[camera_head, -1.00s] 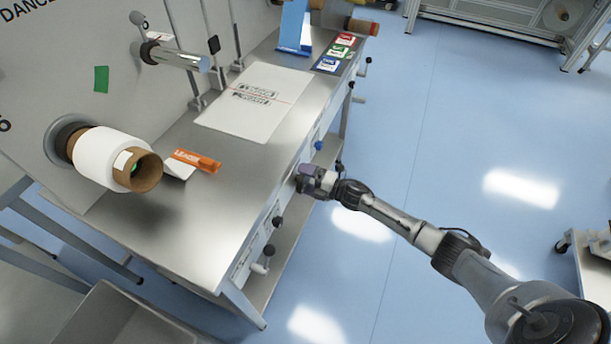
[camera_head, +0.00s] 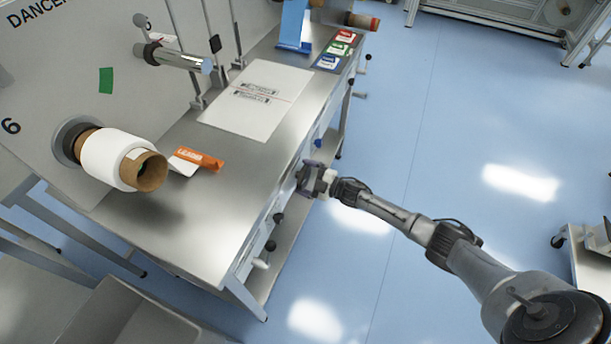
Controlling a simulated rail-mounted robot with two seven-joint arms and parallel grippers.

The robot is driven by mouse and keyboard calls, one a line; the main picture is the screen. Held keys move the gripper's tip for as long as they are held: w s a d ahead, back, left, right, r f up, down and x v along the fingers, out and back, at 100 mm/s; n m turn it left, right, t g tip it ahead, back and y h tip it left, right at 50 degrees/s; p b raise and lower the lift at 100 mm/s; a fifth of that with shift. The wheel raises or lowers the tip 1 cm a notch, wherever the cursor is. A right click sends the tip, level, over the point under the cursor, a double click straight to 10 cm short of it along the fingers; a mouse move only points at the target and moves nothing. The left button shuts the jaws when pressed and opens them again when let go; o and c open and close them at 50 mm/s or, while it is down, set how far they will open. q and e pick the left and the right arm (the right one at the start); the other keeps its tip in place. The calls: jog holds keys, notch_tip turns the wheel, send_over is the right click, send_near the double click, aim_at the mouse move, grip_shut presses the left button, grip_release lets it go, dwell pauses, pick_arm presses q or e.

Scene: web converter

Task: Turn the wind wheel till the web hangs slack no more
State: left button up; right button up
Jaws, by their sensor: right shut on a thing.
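My right gripper (camera_head: 308,178) is at the front edge of the steel bench, shut on what seems to be the wind wheel. The jaws cover it, so its shape is hidden. A white roll (camera_head: 104,156) on a brown core (camera_head: 150,172) sits on a shaft at the left panel. An orange leader tab (camera_head: 199,158) with a white piece lies on the bench beside the roll. I cannot make out a hanging span of web or its slack. My left gripper is not in view.
A printed white sheet (camera_head: 257,98) lies on the steel bench (camera_head: 225,185). Cranks and a blue knob (camera_head: 318,143) stick out along its front. Coloured cards (camera_head: 338,48) lie at the far end. Blue floor (camera_head: 440,130) is open to the right; a cart (camera_head: 590,250) stands at the right edge.

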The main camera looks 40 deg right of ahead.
dwell(0.5)
jog(key=o, duration=0.6)
jog(key=shift+c, duration=0.2)
jog(key=shift+s, duration=0.1)
jog(key=shift+s+d, duration=0.1)
jog(key=shift+s, duration=0.1)
jog(key=p+v, duration=0.2)
jog(key=v, duration=1.1)
jog(key=shift+s, duration=0.1)
